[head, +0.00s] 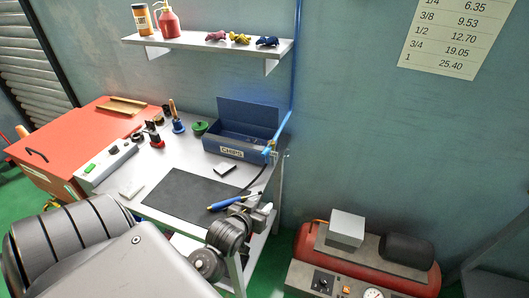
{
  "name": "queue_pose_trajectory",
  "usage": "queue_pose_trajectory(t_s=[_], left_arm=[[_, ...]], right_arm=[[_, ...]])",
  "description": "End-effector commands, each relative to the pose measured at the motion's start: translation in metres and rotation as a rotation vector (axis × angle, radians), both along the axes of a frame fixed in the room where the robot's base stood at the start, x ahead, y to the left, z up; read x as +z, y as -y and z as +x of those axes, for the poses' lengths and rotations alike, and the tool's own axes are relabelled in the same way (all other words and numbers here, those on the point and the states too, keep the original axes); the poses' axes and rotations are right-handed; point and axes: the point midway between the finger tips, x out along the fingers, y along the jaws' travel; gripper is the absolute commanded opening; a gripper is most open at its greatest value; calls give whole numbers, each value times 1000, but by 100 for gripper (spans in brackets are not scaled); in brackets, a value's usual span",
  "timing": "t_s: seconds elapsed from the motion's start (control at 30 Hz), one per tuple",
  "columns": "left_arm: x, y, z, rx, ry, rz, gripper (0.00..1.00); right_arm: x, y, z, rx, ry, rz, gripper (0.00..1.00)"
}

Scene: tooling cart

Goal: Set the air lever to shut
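A blue pipe (297,60) runs down the wall to the back right corner of the cart. The lever's exact setting is too small to tell. My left gripper (264,207) is over the cart's front right edge, below and apart from the lever, near a blue and yellow tool (226,204). Its fingers are small and partly hidden by my wrist, so I cannot tell their opening. My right gripper is not in view.
A blue bin (236,152) stands on the grey cart top (145,172), near a black mat (178,195). A dark hose (258,175) hangs below the fitting. A red compressor (310,242) stands on the floor at right. A shelf (205,42) is above.

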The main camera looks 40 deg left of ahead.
Motion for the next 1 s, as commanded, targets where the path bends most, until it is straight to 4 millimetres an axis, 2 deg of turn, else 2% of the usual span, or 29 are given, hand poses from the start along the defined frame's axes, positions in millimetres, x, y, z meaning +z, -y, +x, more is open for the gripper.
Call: queue_pose_trajectory(t_s=[0.1,0.2,0.37,0.67,1.0], left_arm=[[25,-26,23,66,167,-4,36],[45,-46,36,114,297,-5,36],[65,-65,45,156,422,-4,36],[70,-71,54,162,444,-3,36],[73,-91,111,162,444,-2,36]], right_arm=[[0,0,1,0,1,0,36],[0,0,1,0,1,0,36],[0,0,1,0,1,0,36],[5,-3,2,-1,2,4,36],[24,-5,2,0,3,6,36]])
